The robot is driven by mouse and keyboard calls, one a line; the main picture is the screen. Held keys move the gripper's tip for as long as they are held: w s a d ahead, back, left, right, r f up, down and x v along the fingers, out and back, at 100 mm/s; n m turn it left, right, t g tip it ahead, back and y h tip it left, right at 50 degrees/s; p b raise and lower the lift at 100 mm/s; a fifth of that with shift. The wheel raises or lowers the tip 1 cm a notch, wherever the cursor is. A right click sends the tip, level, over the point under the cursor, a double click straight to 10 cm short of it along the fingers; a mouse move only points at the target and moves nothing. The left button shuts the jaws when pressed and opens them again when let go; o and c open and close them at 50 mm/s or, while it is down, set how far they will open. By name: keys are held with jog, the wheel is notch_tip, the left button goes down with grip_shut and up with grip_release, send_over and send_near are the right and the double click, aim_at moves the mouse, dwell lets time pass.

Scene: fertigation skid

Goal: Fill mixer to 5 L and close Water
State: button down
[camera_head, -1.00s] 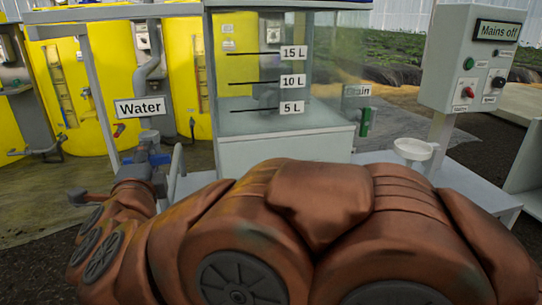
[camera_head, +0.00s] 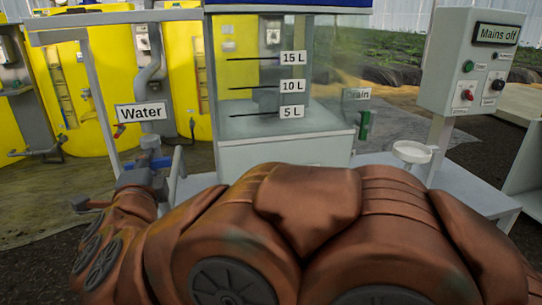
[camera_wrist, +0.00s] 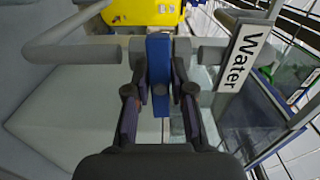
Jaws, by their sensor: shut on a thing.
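The mixer tank (camera_head: 262,72) is clear-walled, with marks at 15 L, 10 L and the 5 L mark (camera_head: 291,112). I cannot make out a clear water line in it. The Water sign (camera_head: 140,112) hangs on the pipework left of the tank; it also shows in the wrist view (camera_wrist: 241,58). The blue valve lever (camera_wrist: 159,62) stands across the grey pipe beside that sign. My gripper (camera_wrist: 160,98) is shut on the blue lever, a finger on each side.
Yellow tanks (camera_head: 100,80) stand behind. A small white dish (camera_head: 412,152) is on the bench.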

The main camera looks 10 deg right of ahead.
jog(key=n+p, duration=0.4)
jog(key=p, duration=0.2)
jog(key=shift+r, duration=0.2)
jog(key=n+p, duration=0.4)
jog(key=p, duration=0.3)
jog(key=shift+r, duration=0.1)
jog(key=n+p, duration=0.5)
jog(key=p, duration=0.2)
jog(key=shift+f+n+p, duration=0.3)
jog(key=shift+n+p, duration=0.1)
jog(key=shift+p, duration=0.1)
dwell(3.4)
